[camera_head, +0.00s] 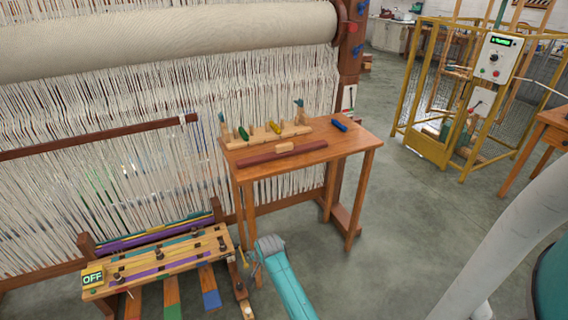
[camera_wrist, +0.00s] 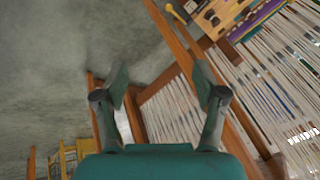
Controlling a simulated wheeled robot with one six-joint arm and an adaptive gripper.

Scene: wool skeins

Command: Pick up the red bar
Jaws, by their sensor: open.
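The red bar (camera_head: 281,153) is a long, dark red bar lying on the small wooden table (camera_head: 346,142), near its front edge, in the head view. The red bar does not show in the wrist view. In the head view my teal arm is low in front of the table, and I cannot make out the fingers there.
Behind the bar a wooden rack (camera_head: 268,135) holds green and yellow pieces. A blue piece (camera_head: 339,125) lies to its right. The large loom (camera_head: 130,110) stands behind and left, with a pedal bench (camera_head: 160,262) at lower left. A yellow cage (camera_head: 425,148) stands right; floor between is clear.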

